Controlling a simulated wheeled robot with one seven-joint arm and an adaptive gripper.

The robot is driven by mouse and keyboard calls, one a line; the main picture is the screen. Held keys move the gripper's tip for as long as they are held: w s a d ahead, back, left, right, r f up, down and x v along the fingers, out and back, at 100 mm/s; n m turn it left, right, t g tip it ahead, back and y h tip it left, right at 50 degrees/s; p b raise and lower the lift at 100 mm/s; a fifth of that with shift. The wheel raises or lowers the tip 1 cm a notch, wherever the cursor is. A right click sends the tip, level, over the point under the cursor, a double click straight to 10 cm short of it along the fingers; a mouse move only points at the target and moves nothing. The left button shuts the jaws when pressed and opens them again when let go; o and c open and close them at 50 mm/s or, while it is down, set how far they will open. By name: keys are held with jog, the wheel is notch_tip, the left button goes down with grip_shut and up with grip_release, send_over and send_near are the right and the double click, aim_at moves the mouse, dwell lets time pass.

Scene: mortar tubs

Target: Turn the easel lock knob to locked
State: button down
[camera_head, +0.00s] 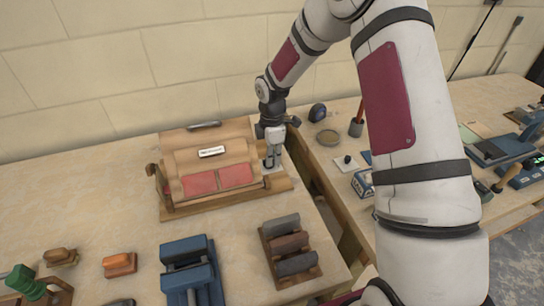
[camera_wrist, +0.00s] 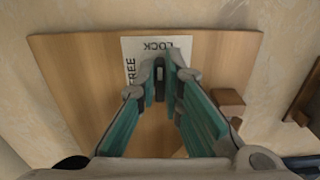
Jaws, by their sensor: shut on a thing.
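The easel (camera_head: 190,207) is a wooden stand on the bench in the head view, holding a tan case-like piece with red panels. In the wrist view its wooden board (camera_wrist: 80,75) carries a white label (camera_wrist: 183,48) reading LOCK along the top and FREE along the left. The dark lock knob (camera_wrist: 160,80) is a narrow bar running up and down the picture, its upper end toward LOCK. My gripper (camera_wrist: 161,82) has its fingertips on either side of the knob, shut on it. In the head view my gripper (camera_head: 272,160) points down at the easel's right end, hiding the knob.
A rack of dark blocks (camera_head: 290,248) and a blue vise-like tool (camera_head: 190,275) stand in front of the easel. A small white card with a black knob (camera_head: 346,162) and a cup with a brush (camera_head: 356,126) are to the right. A wall closes the back.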

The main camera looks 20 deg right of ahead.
jog(key=c, duration=1.7)
grip_release()
notch_tip(320, 180, up, 12)
